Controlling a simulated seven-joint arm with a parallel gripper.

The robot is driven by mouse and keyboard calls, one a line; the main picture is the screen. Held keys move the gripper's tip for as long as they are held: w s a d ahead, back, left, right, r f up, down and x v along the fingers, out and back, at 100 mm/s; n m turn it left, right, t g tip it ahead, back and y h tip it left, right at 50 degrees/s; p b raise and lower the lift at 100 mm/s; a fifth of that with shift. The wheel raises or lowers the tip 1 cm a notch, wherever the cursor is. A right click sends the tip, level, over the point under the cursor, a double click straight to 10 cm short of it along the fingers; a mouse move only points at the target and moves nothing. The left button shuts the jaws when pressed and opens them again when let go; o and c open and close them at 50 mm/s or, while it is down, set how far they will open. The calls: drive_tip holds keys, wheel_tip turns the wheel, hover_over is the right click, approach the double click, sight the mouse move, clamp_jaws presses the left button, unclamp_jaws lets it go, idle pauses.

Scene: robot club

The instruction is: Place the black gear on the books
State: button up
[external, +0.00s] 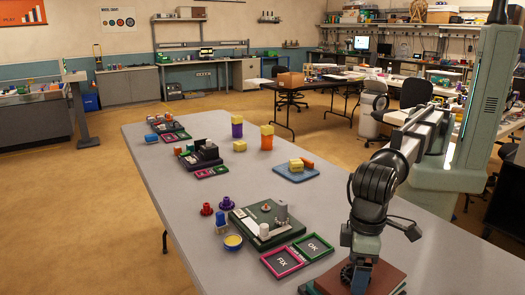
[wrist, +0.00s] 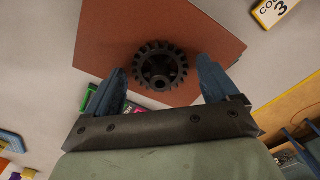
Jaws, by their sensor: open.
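The black gear (wrist: 160,65) is a dark toothed ring with a raised hub. In the wrist view it appears against the reddish-brown cover of the books (wrist: 215,45), seemingly lying flat on it. My gripper (wrist: 161,68) has its blue fingers spread apart, one on each side of the gear, with visible gaps. In the external view my gripper (external: 362,278) points down over the books (external: 390,275) at the table's near end. The gear (external: 347,271) shows beside a blue finger there, partly hidden. Exact contact between gear and cover is hard to tell.
Green OK (external: 313,246) and pink FIX (external: 282,262) trays lie left of the books. A blue tray (external: 296,173) is farther back. The table's right side is mostly clear.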

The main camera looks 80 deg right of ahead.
drive_tip(key=shift+r, duration=0.1)
wheel_tip(320, 180, up, 12)
idle(0.6)
idle(0.4)
